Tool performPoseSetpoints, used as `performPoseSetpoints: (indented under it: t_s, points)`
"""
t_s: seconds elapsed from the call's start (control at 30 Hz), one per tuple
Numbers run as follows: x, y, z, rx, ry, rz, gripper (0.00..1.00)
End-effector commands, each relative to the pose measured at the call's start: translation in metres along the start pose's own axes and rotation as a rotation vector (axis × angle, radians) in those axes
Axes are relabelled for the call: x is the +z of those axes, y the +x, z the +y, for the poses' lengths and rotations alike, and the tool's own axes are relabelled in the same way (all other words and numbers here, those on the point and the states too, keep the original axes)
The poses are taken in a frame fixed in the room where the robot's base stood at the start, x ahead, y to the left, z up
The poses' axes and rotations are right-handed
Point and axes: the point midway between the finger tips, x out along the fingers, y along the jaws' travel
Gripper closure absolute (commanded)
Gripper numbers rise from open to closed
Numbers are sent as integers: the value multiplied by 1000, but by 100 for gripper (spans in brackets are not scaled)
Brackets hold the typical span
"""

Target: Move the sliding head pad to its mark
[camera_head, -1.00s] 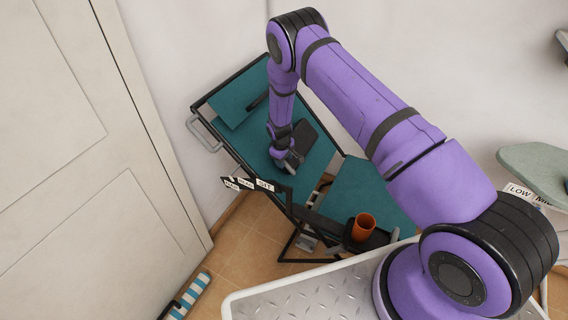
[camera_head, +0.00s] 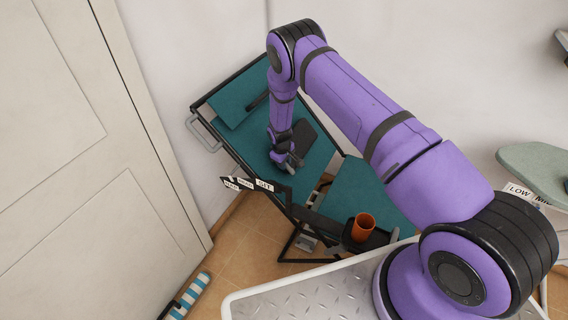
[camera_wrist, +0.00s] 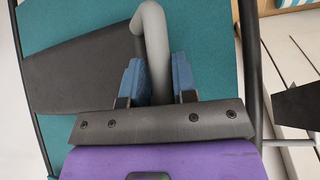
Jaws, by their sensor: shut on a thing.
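A dark pad (camera_head: 305,136) lies on the teal backrest (camera_head: 250,140) of a reclining chair; I take it as the head pad. In the wrist view the dark pad (camera_wrist: 80,72) lies against teal fabric, with a bent grey handle (camera_wrist: 153,35) in front of it. My gripper (camera_head: 291,162) is low on the backrest beside the pad. In the wrist view my gripper's blue fingers (camera_wrist: 159,80) are shut on the grey handle. The handle's join to the pad is not clear. I cannot make out the pad's mark.
Label plates (camera_head: 264,185) line the chair's near side. An orange cup (camera_head: 363,227) stands on a dark side tray. A grey side handle (camera_head: 203,133) juts from the chair's left. A door (camera_head: 90,150) is at left, and a striped object (camera_head: 190,298) lies on the floor.

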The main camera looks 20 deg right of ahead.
Motion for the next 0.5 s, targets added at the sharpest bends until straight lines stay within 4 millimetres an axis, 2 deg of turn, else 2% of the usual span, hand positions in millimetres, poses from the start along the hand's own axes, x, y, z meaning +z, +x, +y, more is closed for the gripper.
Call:
performPoseSetpoints:
  t_s: [0.3, 0.5]
  points:
    - [-61, -60, -5, -2, -10, 9, 100]
    - [-92, -92, -6, -3, -10, 6, 100]
